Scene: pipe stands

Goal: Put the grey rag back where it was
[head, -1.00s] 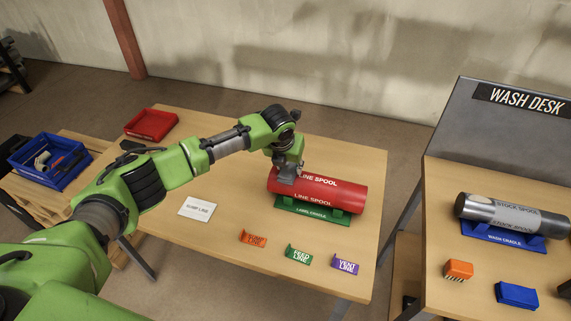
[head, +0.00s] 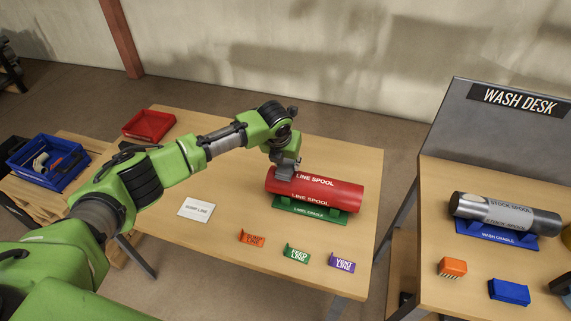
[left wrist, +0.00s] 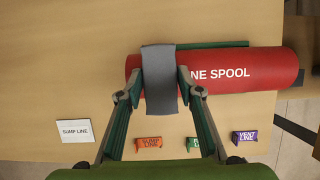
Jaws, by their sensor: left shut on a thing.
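The grey rag (left wrist: 160,82) lies over the left part of the red line spool (left wrist: 232,73) in the left wrist view, its near end hanging down the spool's front. My left gripper (left wrist: 157,74) has one finger on each side of the rag and is shut on it. In the head view the gripper (head: 285,168) is at the top left end of the red spool (head: 330,191), and the rag is hard to tell from the grey gripper there. The spool rests in the green label cradle (head: 310,211). My right gripper is not in view.
A white sump line card (head: 196,209) and orange (head: 251,238), green (head: 297,254) and purple (head: 342,262) labels lie nearby. A red tray (head: 148,124) is at the back left. The wash desk at right holds a steel stock spool (head: 540,220) in a blue cradle (head: 496,236).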

